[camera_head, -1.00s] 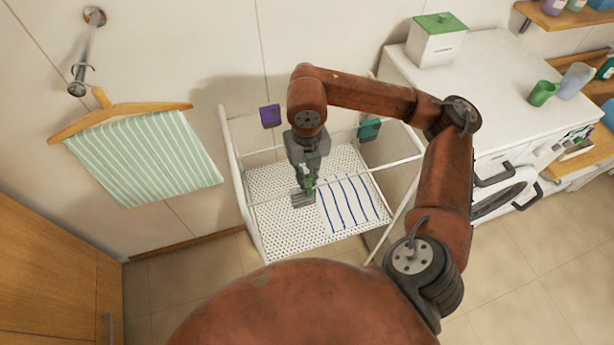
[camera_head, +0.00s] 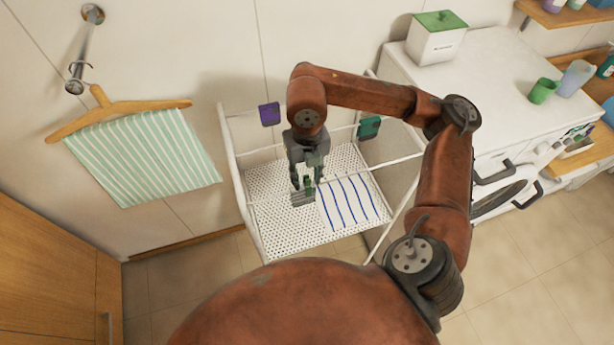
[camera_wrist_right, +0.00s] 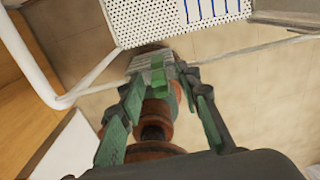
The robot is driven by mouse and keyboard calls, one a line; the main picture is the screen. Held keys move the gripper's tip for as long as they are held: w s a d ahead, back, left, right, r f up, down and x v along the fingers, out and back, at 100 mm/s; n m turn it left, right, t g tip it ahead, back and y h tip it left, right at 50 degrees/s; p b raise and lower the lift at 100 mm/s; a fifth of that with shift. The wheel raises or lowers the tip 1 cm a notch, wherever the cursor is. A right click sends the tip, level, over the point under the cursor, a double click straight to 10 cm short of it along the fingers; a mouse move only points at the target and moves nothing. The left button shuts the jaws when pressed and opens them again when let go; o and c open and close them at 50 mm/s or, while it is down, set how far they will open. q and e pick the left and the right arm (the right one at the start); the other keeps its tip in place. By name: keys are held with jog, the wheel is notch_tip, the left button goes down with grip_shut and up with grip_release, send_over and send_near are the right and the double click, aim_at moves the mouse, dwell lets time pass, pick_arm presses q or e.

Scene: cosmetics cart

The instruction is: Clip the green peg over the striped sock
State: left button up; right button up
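The grey striped sock (camera_head: 303,199) hangs at the front bar of the white rack. It also shows in the wrist view (camera_wrist_right: 143,78). The small green peg (camera_head: 308,184) sits at the sock's top edge and appears to be over it; its jaws are too small to see clearly. In the wrist view the peg (camera_wrist_right: 159,80) lies between my fingers, with gaps at both sides. My right gripper (camera_head: 306,183) is open around the peg. My left gripper is not in view.
The white rack (camera_head: 240,190) has a perforated floor. A blue-striped white cloth (camera_head: 348,203) is right of the sock. Purple (camera_head: 270,115) and teal (camera_head: 368,128) items hang on the back rail. A striped towel (camera_head: 145,160) hangs left; a white washer (camera_head: 480,75) stands right.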

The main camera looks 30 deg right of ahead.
notch_tip(320, 180, up, 12)
dwell(0.5)
